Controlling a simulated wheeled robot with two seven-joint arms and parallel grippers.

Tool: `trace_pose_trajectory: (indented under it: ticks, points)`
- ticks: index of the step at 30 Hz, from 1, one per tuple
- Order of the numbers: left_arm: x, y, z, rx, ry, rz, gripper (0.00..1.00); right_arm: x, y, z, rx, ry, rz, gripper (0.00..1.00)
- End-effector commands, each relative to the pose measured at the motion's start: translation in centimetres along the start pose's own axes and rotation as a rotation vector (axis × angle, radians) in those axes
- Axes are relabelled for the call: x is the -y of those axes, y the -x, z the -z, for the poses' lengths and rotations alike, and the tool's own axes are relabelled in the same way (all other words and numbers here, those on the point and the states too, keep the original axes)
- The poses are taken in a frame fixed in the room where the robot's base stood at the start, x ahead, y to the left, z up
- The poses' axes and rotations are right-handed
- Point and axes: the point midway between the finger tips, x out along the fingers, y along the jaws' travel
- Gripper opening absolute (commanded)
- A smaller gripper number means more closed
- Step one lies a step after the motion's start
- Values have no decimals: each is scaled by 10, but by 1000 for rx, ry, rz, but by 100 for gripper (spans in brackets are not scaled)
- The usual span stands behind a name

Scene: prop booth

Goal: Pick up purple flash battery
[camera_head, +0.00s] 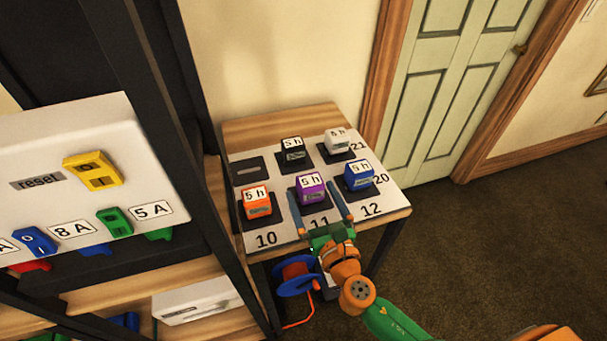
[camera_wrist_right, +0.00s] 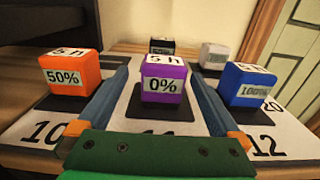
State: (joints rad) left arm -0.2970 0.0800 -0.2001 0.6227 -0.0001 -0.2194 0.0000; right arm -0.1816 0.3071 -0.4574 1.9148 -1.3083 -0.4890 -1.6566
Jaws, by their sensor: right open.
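The purple flash battery (camera_head: 311,188) stands upright on a dark pad above number 11 on the white board. It has a "5 h" label on top, and in the right wrist view (camera_wrist_right: 163,85) its front label reads 0%. My right gripper (camera_head: 319,203) is open, with its two blue fingers on either side of the purple battery. In the right wrist view the battery sits between the fingers (camera_wrist_right: 160,90), with a gap on each side. My left gripper is not in view.
Orange (camera_head: 256,202) and blue (camera_head: 358,176) batteries stand close on either side. Black (camera_head: 292,151) and white (camera_head: 337,141) batteries stand behind. The white board (camera_head: 285,236) lies on a wooden table (camera_head: 265,125). A shelf with a white reset panel (camera_head: 60,140) is left.

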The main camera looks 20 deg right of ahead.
Motion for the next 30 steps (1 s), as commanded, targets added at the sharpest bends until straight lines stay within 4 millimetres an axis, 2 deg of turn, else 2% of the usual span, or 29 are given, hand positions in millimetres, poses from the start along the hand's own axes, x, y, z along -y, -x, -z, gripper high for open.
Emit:
trace_pose_trajectory:
  ticks: [12,19,20,30]
  points:
    - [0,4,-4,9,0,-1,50,4,-67,0,1,-2,1,100]
    - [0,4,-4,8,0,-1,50,4,-70,0,-1,-2,0,100]
    - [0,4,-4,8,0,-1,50,4,-70,0,-1,-2,0,95]
    - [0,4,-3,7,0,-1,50,4,-70,0,-1,-1,0,3]
